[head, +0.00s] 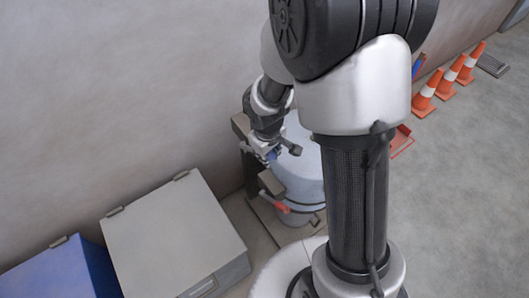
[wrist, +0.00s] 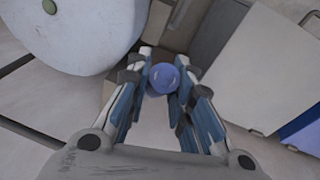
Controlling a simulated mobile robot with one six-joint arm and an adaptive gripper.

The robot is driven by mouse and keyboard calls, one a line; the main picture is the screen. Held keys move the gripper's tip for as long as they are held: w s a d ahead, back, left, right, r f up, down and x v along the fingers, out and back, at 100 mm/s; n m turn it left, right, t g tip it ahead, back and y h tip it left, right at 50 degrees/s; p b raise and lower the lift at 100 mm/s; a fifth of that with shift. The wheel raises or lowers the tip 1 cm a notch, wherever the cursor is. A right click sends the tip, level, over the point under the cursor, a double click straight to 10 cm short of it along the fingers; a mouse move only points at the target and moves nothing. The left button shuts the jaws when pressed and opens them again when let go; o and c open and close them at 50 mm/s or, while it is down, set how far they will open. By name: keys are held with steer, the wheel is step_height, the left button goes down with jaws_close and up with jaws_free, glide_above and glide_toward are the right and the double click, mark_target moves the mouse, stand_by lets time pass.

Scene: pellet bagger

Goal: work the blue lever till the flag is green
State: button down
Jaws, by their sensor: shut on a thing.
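The blue lever shows as a round blue knob (wrist: 164,77) in the wrist view. My gripper (wrist: 164,84) is shut on it, with one finger on each side. The lever's shaft is hidden below the knob. In the head view my gripper (head: 271,155) reaches down beside a pale round drum (head: 305,180), with a bit of blue at its fingers. The drum's pale top (wrist: 85,35) is at the upper left of the wrist view.
A grey lidded box (head: 170,235) and a blue box (head: 60,272) stand along the wall at left. Several orange cones (head: 425,95) stand at the upper right. The floor at right is mostly clear.

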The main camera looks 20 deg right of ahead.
steer(key=shift+s+d+f+t+b, duration=0.15)
steer(key=shift+s+f+t+b, duration=0.25)
steer(key=shift+s+f+b, duration=0.2)
steer(key=c, duration=1.4)
jaws_free()
steer(key=shift+w, duration=0.1)
steer(key=shift+r, duration=0.15)
steer(key=shift+r, duration=0.35)
steer(key=v, duration=1.1)
